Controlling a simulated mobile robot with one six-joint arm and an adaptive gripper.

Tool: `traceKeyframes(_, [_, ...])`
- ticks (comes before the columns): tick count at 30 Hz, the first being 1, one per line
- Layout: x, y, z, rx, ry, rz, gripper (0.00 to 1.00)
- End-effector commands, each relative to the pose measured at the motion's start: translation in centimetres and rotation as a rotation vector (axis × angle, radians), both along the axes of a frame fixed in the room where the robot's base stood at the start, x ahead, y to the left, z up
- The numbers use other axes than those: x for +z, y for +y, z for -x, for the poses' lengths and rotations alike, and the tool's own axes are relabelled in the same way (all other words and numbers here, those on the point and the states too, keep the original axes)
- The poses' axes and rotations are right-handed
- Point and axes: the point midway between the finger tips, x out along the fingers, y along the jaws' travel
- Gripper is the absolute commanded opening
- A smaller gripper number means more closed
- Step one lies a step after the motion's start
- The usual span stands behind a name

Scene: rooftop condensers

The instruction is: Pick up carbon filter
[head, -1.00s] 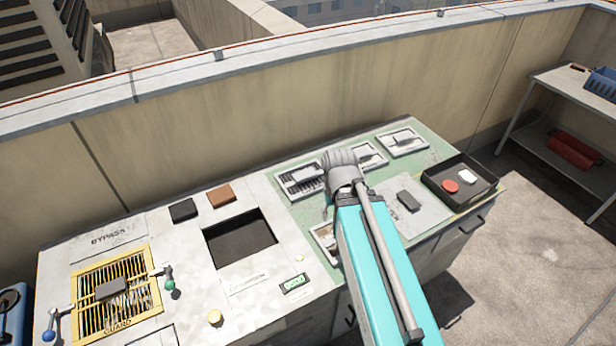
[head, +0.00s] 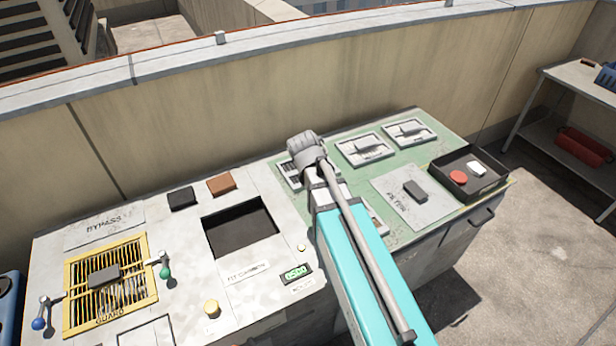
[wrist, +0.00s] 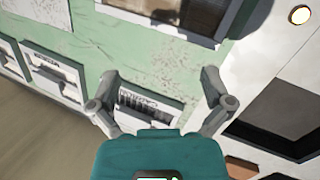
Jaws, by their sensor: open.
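A dark grey block (head: 415,190), possibly the carbon filter, lies on a pale plate (head: 400,214) whose lettering seems to read FILTER. A similar dark grey block (head: 104,276) lies on the yellow-framed guard grille (head: 68,312). I cannot tell for certain which is the carbon filter. In the wrist view, my gripper (wrist: 160,76) is open and empty, its fingers apart above a light frame with a dark grille (wrist: 138,99). In the head view, my arm hides the gripper's fingertips and part of that frame at the green panel's back left.
Two pale frames (head: 364,148) with grey blocks sit at the panel's back. A black tray (head: 440,180) holds a red disc and a white piece. A dark rectangular opening (head: 240,230), black block (head: 182,198) and brown block (head: 221,184) lie left. A parapet wall stands behind.

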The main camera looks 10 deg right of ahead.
Motion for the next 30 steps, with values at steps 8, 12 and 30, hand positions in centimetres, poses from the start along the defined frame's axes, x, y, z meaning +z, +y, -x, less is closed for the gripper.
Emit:
traceKeyframes(8, [-3.6, 3.9, -8.5, 0.496, 0.179, 0.360, 1.00])
traceKeyframes(12, [-4.1, 6.7, -12.0, 0.708, 0.303, 0.545, 1.00])
traceKeyframes(30, [-2.9, 13.6, -17.1, 1.020, 0.604, 0.894, 1.00])
